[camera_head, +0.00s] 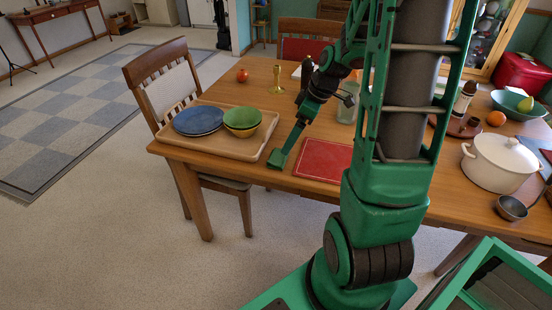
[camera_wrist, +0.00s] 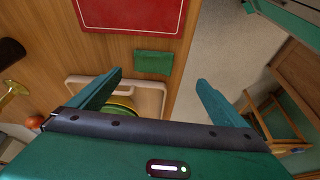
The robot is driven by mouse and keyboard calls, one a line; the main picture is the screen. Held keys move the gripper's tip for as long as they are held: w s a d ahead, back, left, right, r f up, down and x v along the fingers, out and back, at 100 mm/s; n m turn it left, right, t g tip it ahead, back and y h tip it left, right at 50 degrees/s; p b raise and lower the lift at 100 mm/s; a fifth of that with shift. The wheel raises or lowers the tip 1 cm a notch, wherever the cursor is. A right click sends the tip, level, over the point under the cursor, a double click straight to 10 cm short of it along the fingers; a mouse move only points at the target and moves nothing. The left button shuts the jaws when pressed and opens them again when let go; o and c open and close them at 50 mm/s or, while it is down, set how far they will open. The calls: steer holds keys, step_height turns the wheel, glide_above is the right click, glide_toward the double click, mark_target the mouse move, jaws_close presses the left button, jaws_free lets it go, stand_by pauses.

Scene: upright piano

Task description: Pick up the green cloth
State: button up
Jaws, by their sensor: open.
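The green cloth (camera_wrist: 153,62) is a small folded rectangle lying flat on the wooden table near its edge, between the red placemat and the wooden tray. In the head view the cloth (camera_head: 277,159) shows just right of the tray's corner. My gripper (camera_wrist: 160,78) is open, with nothing between its fingers. In the wrist view the cloth lies just beyond the gap between the fingertips, apart from them. In the head view my gripper reaches down close to the cloth, and its fingers are hard to separate.
The wooden tray (camera_head: 187,140) holds a blue plate (camera_head: 198,119) and green and yellow bowls (camera_head: 242,121). The red placemat (camera_head: 323,160) lies right of the cloth. A brass candlestick (camera_head: 277,80) and a tomato (camera_head: 242,75) stand behind. A white pot (camera_head: 497,162) is at right. A chair (camera_head: 168,85) stands left.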

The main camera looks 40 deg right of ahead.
steer(key=w+f, duration=0.1)
glide_above(279, 155)
steer(key=s+d, duration=0.1)
steer(key=s, duration=0.1)
steer(key=shift+n, duration=0.4)
step_height(279, 155, down, 5)
steer(key=shift+s+r, duration=0.15)
steer(key=shift+w+d+x, duration=0.1)
steer(key=shift+x, duration=1.25)
steer(key=shift+w+d+x, duration=0.1)
steer(key=shift+d+x, duration=0.05)
steer(key=shift+x, duration=1.2)
steer(key=shift+c, duration=0.4)
steer(key=c, duration=1.1)
steer(key=shift+r, duration=0.1)
